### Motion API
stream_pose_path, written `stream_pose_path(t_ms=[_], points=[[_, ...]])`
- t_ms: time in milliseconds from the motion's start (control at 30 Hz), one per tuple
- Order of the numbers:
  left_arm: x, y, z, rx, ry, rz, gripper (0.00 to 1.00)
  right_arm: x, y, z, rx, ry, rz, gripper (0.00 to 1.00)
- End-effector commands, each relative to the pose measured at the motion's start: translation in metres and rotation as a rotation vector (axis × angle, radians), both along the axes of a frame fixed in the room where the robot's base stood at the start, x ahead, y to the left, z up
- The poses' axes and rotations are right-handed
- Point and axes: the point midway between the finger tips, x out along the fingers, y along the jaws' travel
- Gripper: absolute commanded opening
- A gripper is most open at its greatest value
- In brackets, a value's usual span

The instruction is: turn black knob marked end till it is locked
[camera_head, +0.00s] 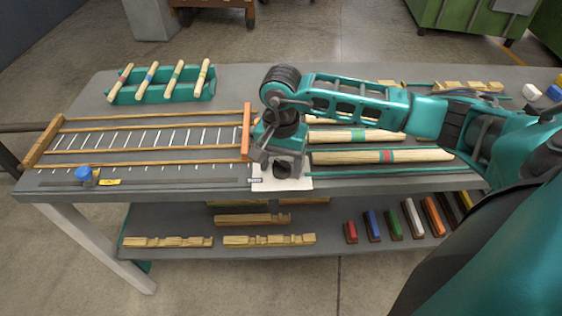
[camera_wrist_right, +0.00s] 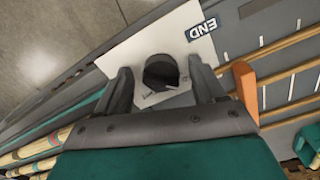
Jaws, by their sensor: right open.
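The black knob (camera_wrist_right: 161,72) sits on a white plate (camera_wrist_right: 123,54) in the right wrist view, with an END label (camera_wrist_right: 202,30) beside it. In the head view the knob (camera_head: 282,169) shows at the table's front edge, under my right gripper. My right gripper (camera_wrist_right: 160,82) is open, with one finger on each side of the knob. I cannot tell whether the fingers touch it. The label (camera_head: 255,180) is small in the head view. My left gripper is not in view.
An orange end bar (camera_head: 246,131) stands just left of the gripper, closing a ruled frame with wooden rails. A blue knob (camera_head: 83,173) is at the front left. Striped wooden rods (camera_head: 380,156) lie to the right. A green tray (camera_head: 160,91) stands behind.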

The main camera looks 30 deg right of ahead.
Motion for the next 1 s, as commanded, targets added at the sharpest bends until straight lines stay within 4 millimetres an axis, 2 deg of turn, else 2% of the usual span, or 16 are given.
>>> stream_pose_path(t_ms=[200, 767, 1000], points=[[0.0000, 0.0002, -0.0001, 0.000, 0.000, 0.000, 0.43, 0.0000, 0.0002, -0.0003, 0.001, 0.001, 0.000, 0.68], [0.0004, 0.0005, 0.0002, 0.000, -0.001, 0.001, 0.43, -0.0003, 0.0002, -0.0001, 0.000, 0.001, 0.000, 0.15], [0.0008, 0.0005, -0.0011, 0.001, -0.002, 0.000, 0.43, -0.0002, 0.0001, -0.0005, 0.000, 0.001, -0.019, 0.14]])
